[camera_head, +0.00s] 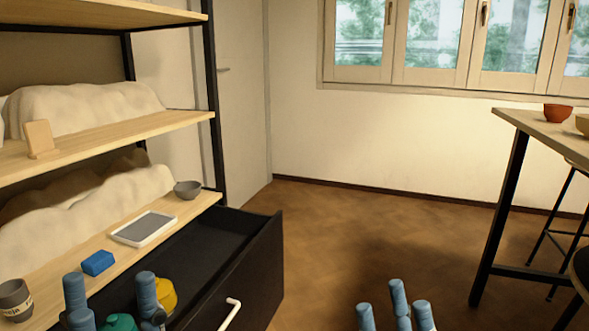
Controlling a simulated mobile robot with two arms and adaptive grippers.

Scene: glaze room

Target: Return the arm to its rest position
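My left gripper (112,294) is at the bottom left, over or in front of the open drawer (254,269). Its blue fingers stand apart and look open. A teal object (119,323) shows between them, cut off by the bottom edge; I see gaps beside it and no clear grip. My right gripper (394,308) is at the bottom centre over the floor, with its fingers apart and nothing seen between them. The lower parts of both grippers and the arms are out of view.
A yellow object (166,293) is beside the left fingers at the drawer. The shelf holds a grey cup (15,299), blue block (98,263), white-rimmed tray (144,229) and grey bowl (187,189). A table (540,125) bears a red bowl (558,113). The middle floor is clear.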

